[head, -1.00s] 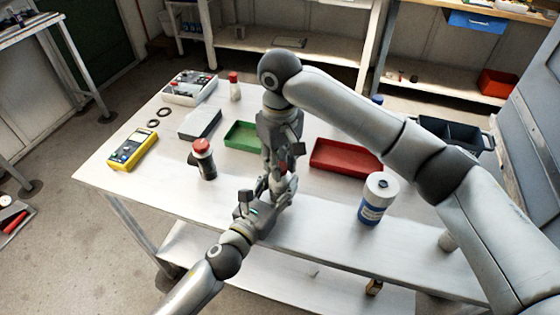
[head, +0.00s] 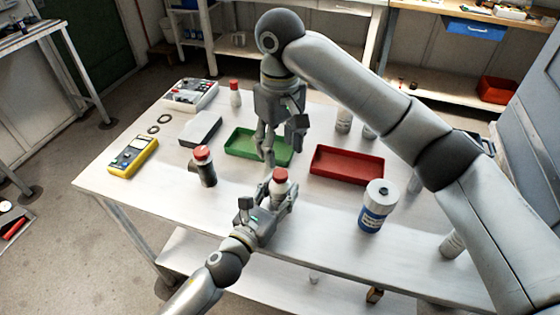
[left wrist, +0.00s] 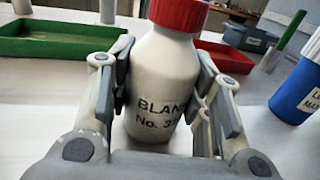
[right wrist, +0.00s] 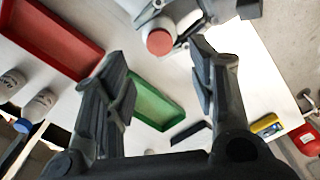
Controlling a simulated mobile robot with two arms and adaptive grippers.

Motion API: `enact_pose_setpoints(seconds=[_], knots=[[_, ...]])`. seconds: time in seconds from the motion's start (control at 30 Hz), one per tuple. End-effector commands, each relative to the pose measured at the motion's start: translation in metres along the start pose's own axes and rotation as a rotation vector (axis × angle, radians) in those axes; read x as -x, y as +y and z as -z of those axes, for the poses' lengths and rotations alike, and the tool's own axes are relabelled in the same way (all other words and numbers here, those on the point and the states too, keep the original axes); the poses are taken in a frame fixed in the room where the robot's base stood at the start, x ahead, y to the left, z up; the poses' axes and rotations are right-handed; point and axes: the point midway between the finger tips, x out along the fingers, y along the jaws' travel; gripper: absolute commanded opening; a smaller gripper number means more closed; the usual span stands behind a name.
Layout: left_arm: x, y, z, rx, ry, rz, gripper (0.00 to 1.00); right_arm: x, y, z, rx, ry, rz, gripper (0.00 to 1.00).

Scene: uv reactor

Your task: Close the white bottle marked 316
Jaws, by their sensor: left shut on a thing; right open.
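The white bottle (left wrist: 160,95) is in the left wrist view, with "BLANK No. 3" readable and the last digits hidden. A red cap (left wrist: 180,14) sits on its neck; how tightly it is seated I cannot tell. My left gripper (head: 277,198) is shut around the bottle's body and holds it upright near the table's front edge. My right gripper (head: 270,150) is open and empty, pointing down behind and above the red cap (head: 280,174). In the right wrist view the red cap (right wrist: 159,41) shows beyond the open fingers, apart from them.
A green tray (head: 238,149) and a red tray (head: 346,166) lie behind. A yellow meter (head: 133,156) lies far left. The table's front edge (head: 330,248) is close.

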Motion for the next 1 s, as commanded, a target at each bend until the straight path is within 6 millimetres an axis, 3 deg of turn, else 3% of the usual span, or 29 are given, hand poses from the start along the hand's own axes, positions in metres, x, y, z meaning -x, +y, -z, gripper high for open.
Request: enact_pose_setpoints(seconds=[0.1,0.3,0.67,0.7,0.87,1.0], knots=[[0.0,0.0,0.0,0.001,0.0,0.0,0.0,0.024,0.001,0.0,0.001,0.002,-0.004,0.52],[0.0,0.0,0.0,0.001,0.0,0.0,0.0,0.041,0.0,0.0,0.0,0.0,-0.002,0.52],[0.0,0.0,0.0,0.0,0.0,0.0,0.0,0.044,0.0,0.0,0.0,-0.001,0.0,0.52],[0.0,0.0,0.0,0.0,0.0,0.0,0.49,0.044,0.0,0.0,0.0,-0.001,0.0,0.52],[0.0,0.0,0.0,0.0,0.0,0.0,0.7,0.044,0.0,0.0,0.0,-0.001,0.0,0.52],[0.0,0.0,0.0,0.0,0.0,0.0,0.71,0.044,0.0,0.0,0.0,-0.001,0.0,0.52]])
